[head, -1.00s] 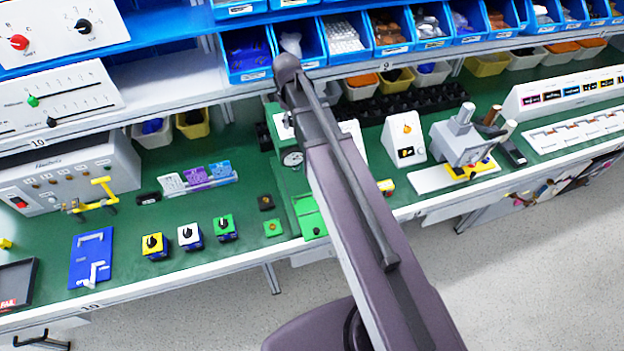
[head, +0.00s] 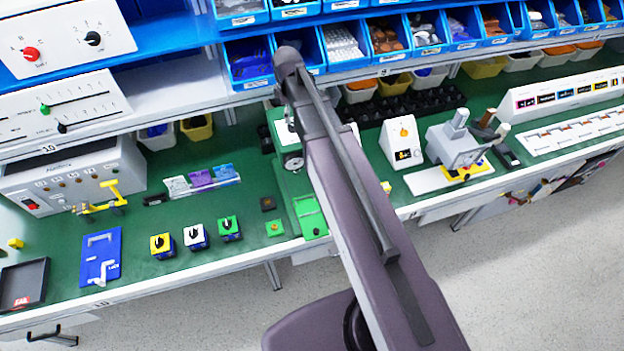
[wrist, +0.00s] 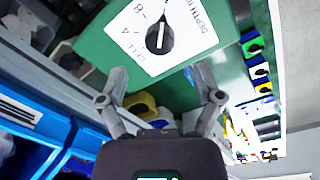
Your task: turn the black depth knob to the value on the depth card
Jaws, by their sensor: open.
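In the wrist view a black knob (wrist: 160,38) sits on a white panel (wrist: 190,50) with printing that reads like "DEPTH" and "CELL", with a 4 and an 8 at its left. Its long axis runs roughly up and down the picture; the exact value it points at is too small to tell. My gripper (wrist: 160,72) is open and empty, its two fingers spread below the knob and apart from it. In the head view my arm hides the gripper. Small coloured cards (head: 200,178) stand in a clear holder on the bench; their print is unreadable, so I cannot identify the depth card.
Blue bins (head: 248,70) fill the shelf above. A panel with red and black knobs (head: 62,42) is at upper left. Green bench (head: 150,220) shows bare between items.

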